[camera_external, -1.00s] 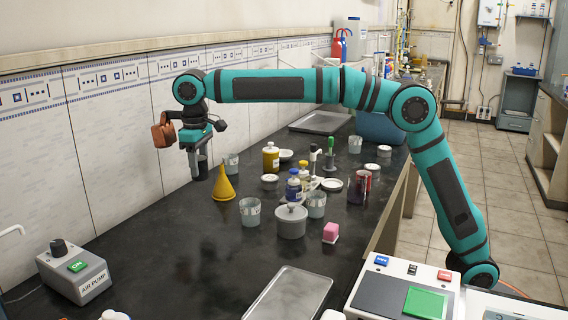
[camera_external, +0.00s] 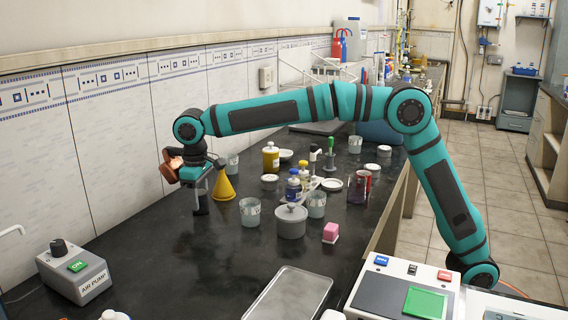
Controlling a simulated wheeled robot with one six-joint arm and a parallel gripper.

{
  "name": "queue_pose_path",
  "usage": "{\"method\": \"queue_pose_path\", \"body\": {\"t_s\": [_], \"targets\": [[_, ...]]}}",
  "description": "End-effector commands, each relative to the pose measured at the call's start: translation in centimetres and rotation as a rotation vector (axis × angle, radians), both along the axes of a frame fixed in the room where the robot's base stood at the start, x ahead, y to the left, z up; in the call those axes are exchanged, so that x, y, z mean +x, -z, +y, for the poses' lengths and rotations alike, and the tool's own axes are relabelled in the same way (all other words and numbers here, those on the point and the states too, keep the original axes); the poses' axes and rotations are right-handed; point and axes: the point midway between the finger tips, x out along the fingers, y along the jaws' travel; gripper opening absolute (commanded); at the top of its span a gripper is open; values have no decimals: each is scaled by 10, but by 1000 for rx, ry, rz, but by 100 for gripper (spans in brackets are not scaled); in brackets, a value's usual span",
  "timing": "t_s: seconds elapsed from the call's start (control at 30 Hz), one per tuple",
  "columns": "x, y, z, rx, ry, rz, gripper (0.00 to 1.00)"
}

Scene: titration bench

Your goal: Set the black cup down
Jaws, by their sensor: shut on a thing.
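The black cup (camera_external: 201,205) is a small dark shape under my gripper (camera_external: 199,190), left of the yellow funnel (camera_external: 223,188). My gripper points down and is shut on the cup. The jaws hide the cup's upper part. The cup's bottom is at or very close to the black bench top (camera_external: 150,235); dark on dark, I cannot tell whether it touches.
A labelled beaker (camera_external: 249,212) and a grey lidded pot (camera_external: 291,222) stand to the right of the funnel. Another beaker (camera_external: 232,162) is behind it. An air pump (camera_external: 75,272) stands front left. The bench in front of the cup is clear.

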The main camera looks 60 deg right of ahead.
Motion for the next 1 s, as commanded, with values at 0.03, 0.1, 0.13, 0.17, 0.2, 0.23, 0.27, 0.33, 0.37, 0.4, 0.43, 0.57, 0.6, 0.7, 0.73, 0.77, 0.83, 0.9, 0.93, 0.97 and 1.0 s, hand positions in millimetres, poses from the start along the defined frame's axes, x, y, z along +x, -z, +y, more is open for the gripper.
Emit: {"method": "queue_pose_path", "body": {"t_s": [0.03, 0.1, 0.13, 0.17, 0.2, 0.23, 0.27, 0.33, 0.37, 0.4, 0.43, 0.57, 0.6, 0.7, 0.73, 0.77, 0.83, 0.9, 0.93, 0.97, 1.0], "targets": [[0, 1, 0, 0, 0, -1, 23], [0, 1, 0, 0, 0, -2, 23], [0, 1, 0, 0, 0, -2, 23], [0, 1, 0, 0, 0, -2, 23], [0, 1, 0, 0, 0, -2, 23], [0, 1, 0, 0, 0, -1, 23], [0, 1, 0, 0, 0, -1, 23], [0, 3, 0, 0, 0, -1, 23], [0, 4, 0, 0, 0, -1, 23], [0, 3, 0, 0, 0, -2, 51], [0, 3, 0, 0, 0, -2, 57], [0, 3, 0, 0, 0, -1, 67], [0, 3, 0, 0, 0, -1, 67], [0, 3, 0, 0, 0, -1, 67], [0, 3, 0, 0, 0, -1, 67], [0, 3, 0, 0, 0, -1, 67], [0, 1, 0, 0, 0, -2, 67], [0, -4, 0, 0, 0, -1, 67], [0, -8, 0, 0, 0, -2, 67], [1, -12, 0, 2, 0, -3, 67], [1, -18, 1, 2, 0, -4, 67]]}}
